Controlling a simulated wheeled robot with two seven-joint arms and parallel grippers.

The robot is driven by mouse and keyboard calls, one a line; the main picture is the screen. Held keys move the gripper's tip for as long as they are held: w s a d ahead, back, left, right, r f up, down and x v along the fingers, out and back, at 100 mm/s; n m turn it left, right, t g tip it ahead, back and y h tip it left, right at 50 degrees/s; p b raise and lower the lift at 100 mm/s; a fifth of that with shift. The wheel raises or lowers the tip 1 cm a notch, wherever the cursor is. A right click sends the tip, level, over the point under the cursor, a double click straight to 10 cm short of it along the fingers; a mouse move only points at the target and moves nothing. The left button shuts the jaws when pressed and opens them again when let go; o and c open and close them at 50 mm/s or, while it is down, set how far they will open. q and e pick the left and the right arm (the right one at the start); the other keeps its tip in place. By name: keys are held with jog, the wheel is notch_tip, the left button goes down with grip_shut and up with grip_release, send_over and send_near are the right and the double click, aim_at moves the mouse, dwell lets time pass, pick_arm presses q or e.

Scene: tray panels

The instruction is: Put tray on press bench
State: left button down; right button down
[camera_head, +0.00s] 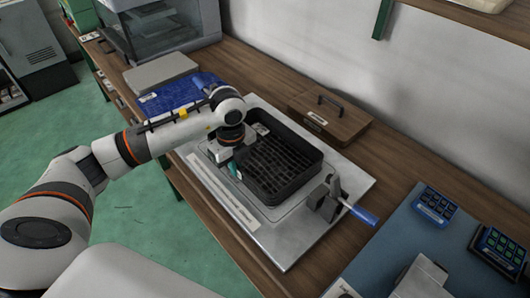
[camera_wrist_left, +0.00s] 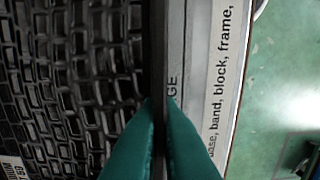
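The black tray (camera_head: 292,134) has a grid-like floor and sits over a pale grey plate (camera_head: 318,232) on the wooden bench. My left gripper (camera_head: 234,168) is at the tray's left wall. In the left wrist view its green fingertips (camera_wrist_left: 160,108) close on either side of the thin dark tray wall (camera_wrist_left: 157,45), pinching it. The tray looks level; whether it touches the plate is hard to tell. A lever clamp with a blue handle (camera_head: 362,215) stands on the plate beside the tray's right corner. My right gripper is not in view.
A wooden box with a black handle (camera_head: 331,120) stands behind the plate. A blue mat (camera_head: 395,240) with small blue holders (camera_head: 436,205) lies at right. A blue folded item (camera_head: 178,97) and a grey slab (camera_head: 160,72) lie at left. The wall bounds the back.

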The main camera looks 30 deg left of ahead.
pick_arm(q)
jog(key=shift+w+r+p, duration=0.1)
jog(key=shift+r+p, duration=3.35)
jog(key=shift+r, duration=1.55)
